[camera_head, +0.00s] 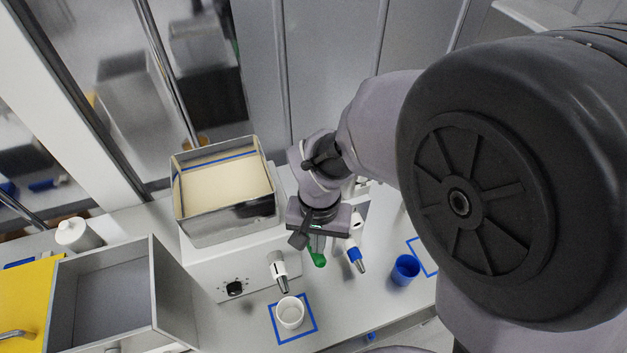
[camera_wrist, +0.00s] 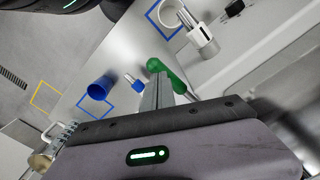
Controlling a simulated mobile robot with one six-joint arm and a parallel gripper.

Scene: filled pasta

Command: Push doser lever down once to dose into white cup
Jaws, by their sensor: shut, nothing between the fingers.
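The white cup (camera_head: 290,313) stands upright inside a blue square on the counter, below a metal-tipped nozzle (camera_head: 279,272) of the doser (camera_head: 245,265). The cup also shows at the top of the wrist view (camera_wrist: 171,14), near the nozzle (camera_wrist: 202,38). The green doser lever (camera_head: 317,254) sticks out right of the nozzle. In the wrist view the lever (camera_wrist: 158,66) is just beyond my fingertips. My gripper (camera_head: 316,238) is shut and empty, close to the lever; I cannot tell whether they touch. The wrist view shows the closed fingers (camera_wrist: 158,88).
A blue-tipped nozzle (camera_head: 356,256) and a blue cup (camera_head: 405,269) stand to the right, near another blue square. An open metal hopper (camera_head: 205,232) with pale filling tops the doser. A grey bin (camera_head: 174,300), yellow board (camera_head: 25,295) and white bottle (camera_head: 76,234) are at left.

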